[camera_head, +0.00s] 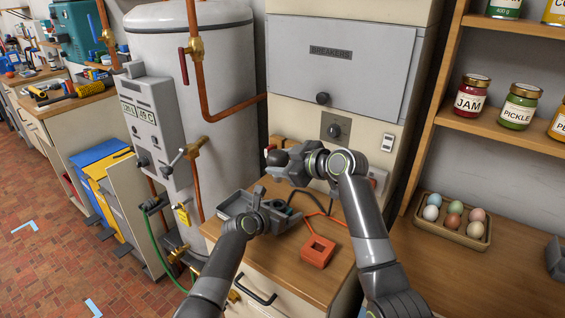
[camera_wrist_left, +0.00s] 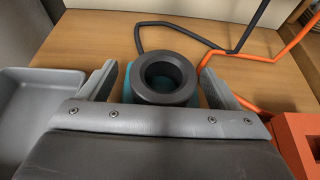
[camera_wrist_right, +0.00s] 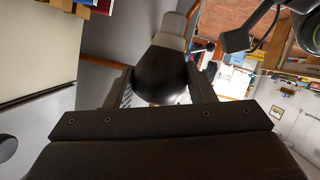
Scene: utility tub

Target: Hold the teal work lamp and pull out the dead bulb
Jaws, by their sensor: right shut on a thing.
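The teal work lamp (camera_wrist_left: 127,92) stands on the wooden counter with its dark round socket facing up, and the socket is empty. My left gripper (camera_head: 281,211) has its fingers on both sides of the lamp, with small gaps visible in the left wrist view. In the head view the lamp is mostly hidden by my left gripper. My right gripper (camera_head: 279,160) is shut on the dark bulb (camera_wrist_right: 160,78), whose grey base (camera_wrist_right: 171,30) sticks out beyond the fingers. The bulb is held clear of the lamp, above the counter, near the breaker cabinet.
A grey tray (camera_wrist_left: 38,115) lies left of the lamp. An orange block (camera_head: 318,250) with an orange cord sits to the right, and a dark cable (camera_wrist_left: 185,31) runs behind. The boiler (camera_head: 225,80) stands left. An egg tray (camera_head: 452,232) is at right.

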